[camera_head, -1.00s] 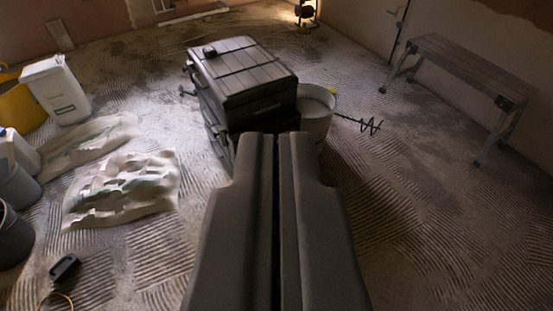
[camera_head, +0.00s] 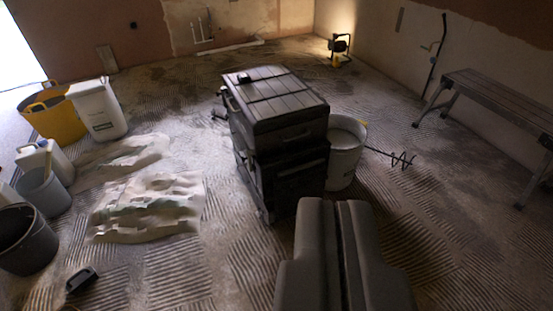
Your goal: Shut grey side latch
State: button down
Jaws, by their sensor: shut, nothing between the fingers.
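A dark stacked tool box (camera_head: 278,110) stands on the ridged floor near the middle of the view, with a slatted lid and a small black item on top. Small fittings (camera_head: 222,104) stick out on its left side; they are too dark and small to tell whether one is the grey side latch, or whether it is open. My gripper (camera_head: 336,203) is shut and empty. It is in front of the box, at its lower right in the picture, and appears apart from it.
A white bucket (camera_head: 345,150) stands close to the box's right, with a spiral mixer (camera_head: 400,160) beside it. A trestle bench (camera_head: 500,100) is at the right. Crumpled sheets (camera_head: 150,205), a yellow tub (camera_head: 55,115), a white container (camera_head: 97,108) and buckets fill the left. Floor between sheets and box is clear.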

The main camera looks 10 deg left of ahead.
notch_tip(320, 180, up, 16)
jog(key=p, duration=1.5)
jog(key=shift+f, duration=0.15)
